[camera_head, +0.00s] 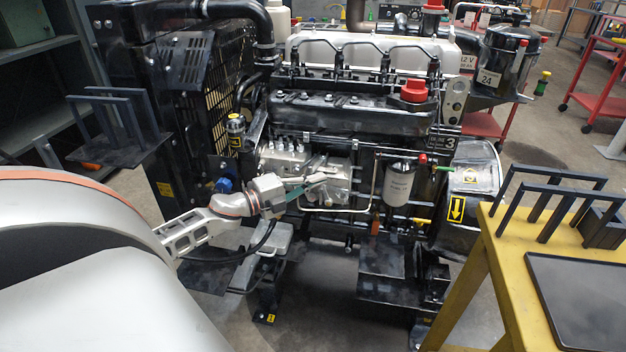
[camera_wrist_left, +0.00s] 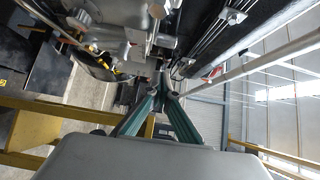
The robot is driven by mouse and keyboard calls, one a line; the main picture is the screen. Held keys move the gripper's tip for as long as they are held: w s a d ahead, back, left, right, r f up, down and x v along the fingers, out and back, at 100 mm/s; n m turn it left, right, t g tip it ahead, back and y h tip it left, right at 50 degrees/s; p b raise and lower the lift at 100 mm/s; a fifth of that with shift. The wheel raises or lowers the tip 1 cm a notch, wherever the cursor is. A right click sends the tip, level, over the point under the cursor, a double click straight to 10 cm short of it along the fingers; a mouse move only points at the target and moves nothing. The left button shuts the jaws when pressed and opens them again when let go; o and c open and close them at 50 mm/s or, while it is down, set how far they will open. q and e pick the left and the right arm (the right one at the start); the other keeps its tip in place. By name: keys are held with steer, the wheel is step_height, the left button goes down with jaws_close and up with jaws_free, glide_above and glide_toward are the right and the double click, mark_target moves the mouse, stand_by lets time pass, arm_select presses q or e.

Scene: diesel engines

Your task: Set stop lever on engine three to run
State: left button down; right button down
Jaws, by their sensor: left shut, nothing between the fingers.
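The black engine with the number 3 plate (camera_head: 447,143) stands in the middle of the head view. Its silver injection pump (camera_head: 300,155) sits on the near side, below the black manifold. My left gripper (camera_head: 318,181) reaches in from the left, with its fingertips close in front of the pump's lower part. I cannot tell whether they touch it. In the left wrist view the two green-sided fingers (camera_wrist_left: 166,88) come together at the tips and hold nothing. I cannot make out the stop lever clearly; the gripper may hide it. My right gripper is out of view.
A white filter (camera_head: 398,183) and a yellow-handled part (camera_head: 420,221) lie right of the pump. A yellow table (camera_head: 497,262) with black racks and a dark tray (camera_head: 590,295) stands at front right. Black radiator framing (camera_head: 180,100) bounds the left.

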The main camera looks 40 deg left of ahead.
arm_select(q)
steer(key=v, duration=1)
steer(key=shift+a+p, duration=0.3)
steer(key=shift+a, duration=0.1)
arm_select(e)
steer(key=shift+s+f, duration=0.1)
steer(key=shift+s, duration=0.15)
arm_select(q)
steer(key=shift+w, duration=0.15)
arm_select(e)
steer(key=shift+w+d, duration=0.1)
